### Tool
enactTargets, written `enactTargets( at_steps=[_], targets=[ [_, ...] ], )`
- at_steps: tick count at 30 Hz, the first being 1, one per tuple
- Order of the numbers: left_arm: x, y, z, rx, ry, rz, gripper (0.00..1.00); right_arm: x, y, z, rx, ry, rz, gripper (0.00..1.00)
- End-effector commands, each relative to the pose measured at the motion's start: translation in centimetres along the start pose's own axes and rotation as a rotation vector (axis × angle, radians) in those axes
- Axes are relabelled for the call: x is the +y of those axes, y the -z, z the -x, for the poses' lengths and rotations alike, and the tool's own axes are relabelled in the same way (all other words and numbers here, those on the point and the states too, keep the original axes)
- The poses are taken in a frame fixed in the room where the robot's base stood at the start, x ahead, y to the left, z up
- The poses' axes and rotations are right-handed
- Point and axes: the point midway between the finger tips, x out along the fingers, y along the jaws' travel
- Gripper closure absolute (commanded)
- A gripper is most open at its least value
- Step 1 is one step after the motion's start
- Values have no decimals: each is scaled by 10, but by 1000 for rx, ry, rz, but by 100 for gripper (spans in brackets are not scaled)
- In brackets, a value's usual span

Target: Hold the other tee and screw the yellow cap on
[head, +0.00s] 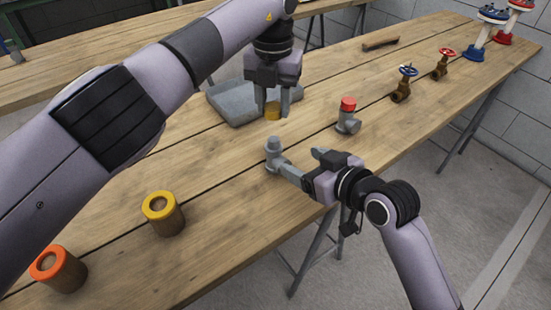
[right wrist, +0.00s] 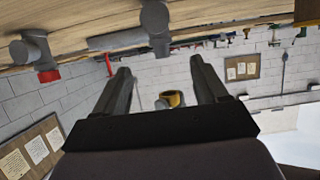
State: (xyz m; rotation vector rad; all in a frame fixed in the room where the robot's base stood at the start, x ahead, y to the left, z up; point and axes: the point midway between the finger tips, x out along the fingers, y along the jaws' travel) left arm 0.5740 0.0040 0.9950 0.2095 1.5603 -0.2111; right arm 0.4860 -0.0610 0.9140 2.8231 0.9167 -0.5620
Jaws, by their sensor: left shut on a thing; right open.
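The yellow cap (head: 273,113) is between the fingers of my left gripper (head: 274,104), which is shut on it above the table, behind the bare grey tee. This grey tee (head: 273,150) stands upright on the table with no cap on its top; it also shows in the right wrist view (right wrist: 155,22). My right gripper (head: 304,164) is open, low beside this tee; in the right wrist view its two fingers are apart with nothing gripped. Another grey tee (head: 347,124) with a red cap (head: 348,104) stands to the right.
A grey tray (head: 228,106) lies behind the left gripper. A yellow-ringed pot (head: 163,214) and an orange-ringed pot (head: 58,269) stand at the front left. A blue-wheeled valve (head: 402,88) and a red-wheeled valve (head: 441,66) stand farther right. The table's front edge is close to my right gripper.

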Motion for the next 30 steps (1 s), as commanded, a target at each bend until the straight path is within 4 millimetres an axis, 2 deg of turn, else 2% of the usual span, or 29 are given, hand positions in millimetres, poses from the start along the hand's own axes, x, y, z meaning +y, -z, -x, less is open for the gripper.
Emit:
enactTargets(
  at_steps=[21,30],
  targets=[
    [0,0,0,0,0,-1,89,0,1,-92,0,1,0,28],
    [0,0,0,0,0,-1,89,0,0,-112,1,0,0,28]
  ],
)
